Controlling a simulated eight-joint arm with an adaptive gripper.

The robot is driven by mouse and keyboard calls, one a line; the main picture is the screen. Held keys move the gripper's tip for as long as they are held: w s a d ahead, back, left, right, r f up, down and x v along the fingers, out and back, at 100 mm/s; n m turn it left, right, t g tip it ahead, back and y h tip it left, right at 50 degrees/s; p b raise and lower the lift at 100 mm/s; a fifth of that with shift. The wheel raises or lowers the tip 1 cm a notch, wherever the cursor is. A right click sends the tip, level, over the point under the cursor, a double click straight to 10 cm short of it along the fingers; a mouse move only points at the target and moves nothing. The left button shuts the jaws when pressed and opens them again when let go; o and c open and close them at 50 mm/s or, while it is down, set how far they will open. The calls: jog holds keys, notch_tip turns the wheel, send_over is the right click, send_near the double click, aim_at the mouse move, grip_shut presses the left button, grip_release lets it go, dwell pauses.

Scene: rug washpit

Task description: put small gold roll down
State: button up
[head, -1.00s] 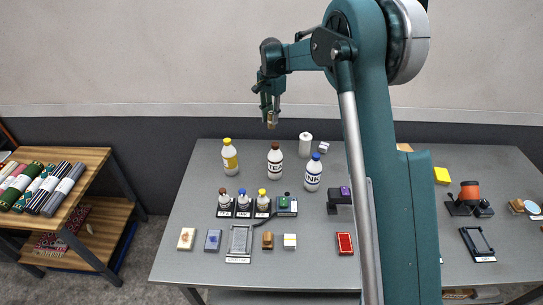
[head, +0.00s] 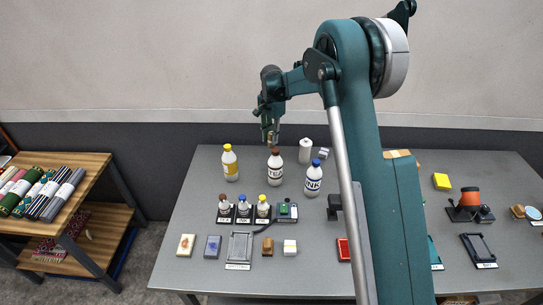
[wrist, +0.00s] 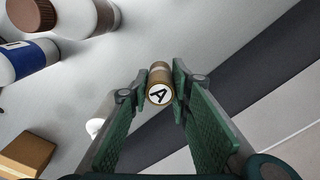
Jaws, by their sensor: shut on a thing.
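The small gold roll (wrist: 160,82) is between the fingertips of my gripper (wrist: 152,88) in the wrist view. It is a short gold cylinder with a white end marked with a dark letter "A". My gripper is shut on it. In the head view my gripper (head: 270,132) hangs above the back of the grey table (head: 185,262), just above and behind the brown-capped bottle (head: 275,168). The roll shows only as a small gold spot there. It is held in the air, apart from the table.
A yellow-capped bottle (head: 230,163), a blue-capped ink bottle (head: 313,180) and a white canister (head: 305,150) stand near my gripper. Several small bottles, pads and blocks line the front. A wooden shelf (head: 92,160) with rolled rugs stands left. The table's back left is clear.

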aim_at(271, 133)
jog(key=shift+f, duration=2.5)
jog(key=shift+f, duration=1.85)
jog(key=shift+f, duration=0.2)
jog(key=o, duration=0.9)
jog(key=shift+r, duration=0.15)
notch_tip(271, 133, up, 12)
jog(key=shift+r, duration=0.1)
